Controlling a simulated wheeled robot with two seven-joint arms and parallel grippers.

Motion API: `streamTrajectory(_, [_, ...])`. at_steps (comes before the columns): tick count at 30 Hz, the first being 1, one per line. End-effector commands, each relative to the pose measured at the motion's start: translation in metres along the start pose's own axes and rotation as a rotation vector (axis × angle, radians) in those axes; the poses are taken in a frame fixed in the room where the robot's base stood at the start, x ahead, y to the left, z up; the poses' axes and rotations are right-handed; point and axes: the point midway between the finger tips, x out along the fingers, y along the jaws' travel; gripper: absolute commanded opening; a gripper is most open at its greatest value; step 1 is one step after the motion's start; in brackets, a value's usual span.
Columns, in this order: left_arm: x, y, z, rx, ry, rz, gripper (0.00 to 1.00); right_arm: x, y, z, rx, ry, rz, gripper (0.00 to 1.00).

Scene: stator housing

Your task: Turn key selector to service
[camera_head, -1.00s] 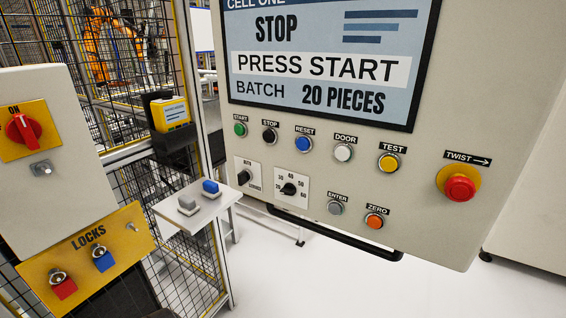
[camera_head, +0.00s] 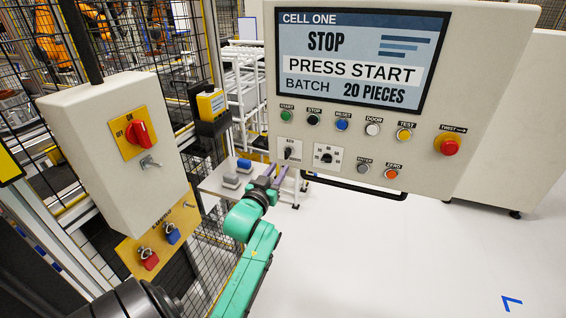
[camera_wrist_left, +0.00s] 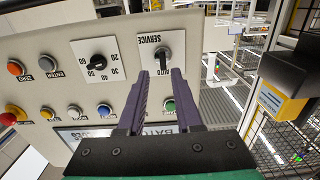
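The key selector (camera_head: 288,154) is a black knob on a white plate at the lower left of the control panel (camera_head: 460,80). In the left wrist view the selector (camera_wrist_left: 162,56) shows upside down, with SERVICE and AUTO labels; its narrow grip appears to lean towards AUTO. My left gripper (camera_head: 277,169) is just below and left of the selector plate in the head view. In the left wrist view its two purple fingers (camera_wrist_left: 161,72) are apart and empty, with the selector beyond the gap between the tips. I see no contact. My right gripper is not in view.
A numbered dial (camera_head: 326,156) sits right of the selector, with several push buttons around it. A black handle bar (camera_head: 355,188) runs under the panel. A grey box with a red switch (camera_head: 137,132) and a yellow LOCKS plate (camera_head: 190,215) stand left. A small table (camera_head: 215,180) is below.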

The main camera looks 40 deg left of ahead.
Motion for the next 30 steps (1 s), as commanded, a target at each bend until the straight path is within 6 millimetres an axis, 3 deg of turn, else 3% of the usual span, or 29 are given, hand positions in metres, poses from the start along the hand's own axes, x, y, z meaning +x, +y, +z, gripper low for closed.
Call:
streamTrajectory(11, [0.031,0.0,0.002,0.001,0.0,0.001,0.34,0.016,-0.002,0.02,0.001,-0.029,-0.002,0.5])
streamTrajectory(23, [0.063,0.0,0.003,0.002,-0.001,0.0,0.34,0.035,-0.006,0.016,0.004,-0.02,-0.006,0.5])
streamTrajectory(30, [0.069,0.001,0.0,0.002,-0.002,0.001,0.34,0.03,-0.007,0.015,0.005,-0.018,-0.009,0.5])
